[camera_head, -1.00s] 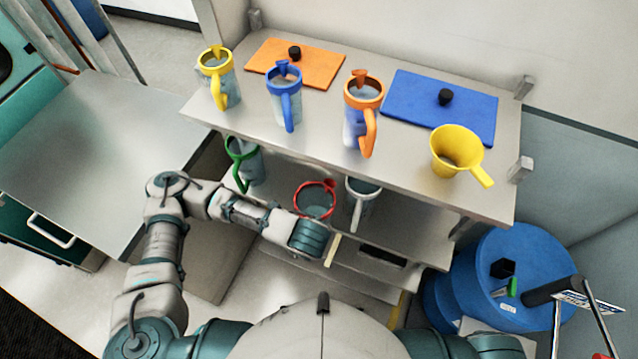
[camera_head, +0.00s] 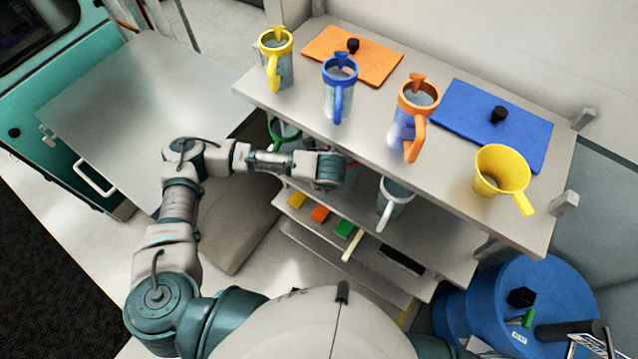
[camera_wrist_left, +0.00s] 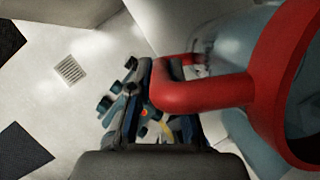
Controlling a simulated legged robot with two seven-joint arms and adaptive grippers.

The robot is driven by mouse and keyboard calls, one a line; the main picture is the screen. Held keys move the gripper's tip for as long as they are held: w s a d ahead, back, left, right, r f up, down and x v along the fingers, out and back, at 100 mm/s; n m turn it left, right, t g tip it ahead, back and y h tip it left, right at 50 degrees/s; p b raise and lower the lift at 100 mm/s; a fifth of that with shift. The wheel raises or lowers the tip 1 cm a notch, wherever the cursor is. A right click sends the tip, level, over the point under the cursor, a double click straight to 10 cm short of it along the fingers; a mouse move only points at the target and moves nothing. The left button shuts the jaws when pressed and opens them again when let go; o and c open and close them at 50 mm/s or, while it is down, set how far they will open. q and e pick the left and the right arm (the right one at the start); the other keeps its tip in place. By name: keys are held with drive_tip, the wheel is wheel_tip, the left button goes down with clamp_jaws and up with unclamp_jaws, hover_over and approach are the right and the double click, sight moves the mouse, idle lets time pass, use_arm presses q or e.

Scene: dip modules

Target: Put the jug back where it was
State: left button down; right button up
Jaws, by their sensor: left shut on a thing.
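The red-rimmed jug (camera_wrist_left: 295,80) is clear-bodied and fills the right of the left wrist view, its body partly cut off. My left gripper (camera_wrist_left: 165,105) is shut on the jug's red handle. In the head view, my left gripper (camera_head: 332,170) reaches to the middle shelf, under the top shelf's edge. Only a bit of the red jug (camera_head: 351,171) shows beside it, between the green-handled jug (camera_head: 284,133) and the white-rimmed jug (camera_head: 395,200). I cannot tell whether its base touches the shelf. My right gripper is out of view.
The top shelf (camera_head: 450,185) holds yellow, blue and orange jugs, a yellow cup (camera_head: 500,170) and two boards. Coloured blocks (camera_head: 319,213) lie on a lower shelf. A bare metal table (camera_head: 140,110) stands left, a blue drum (camera_head: 545,290) right.

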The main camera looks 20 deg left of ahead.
use_arm(q)
drive_tip(key=f, duration=0.2)
drive_tip(key=shift+s+a+f, duration=0.1)
drive_tip(key=shift+a+f, duration=0.3)
drive_tip(key=shift+a, duration=0.05)
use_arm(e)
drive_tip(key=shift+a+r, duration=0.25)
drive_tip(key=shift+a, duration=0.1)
use_arm(q)
drive_tip(key=c, duration=1.1)
unclamp_jaws()
drive_tip(key=shift+d, duration=0.35)
drive_tip(key=shift+d, duration=0.1)
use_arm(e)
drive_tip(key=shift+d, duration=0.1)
use_arm(q)
drive_tip(key=v, duration=0.7)
drive_tip(key=shift+r, duration=0.35)
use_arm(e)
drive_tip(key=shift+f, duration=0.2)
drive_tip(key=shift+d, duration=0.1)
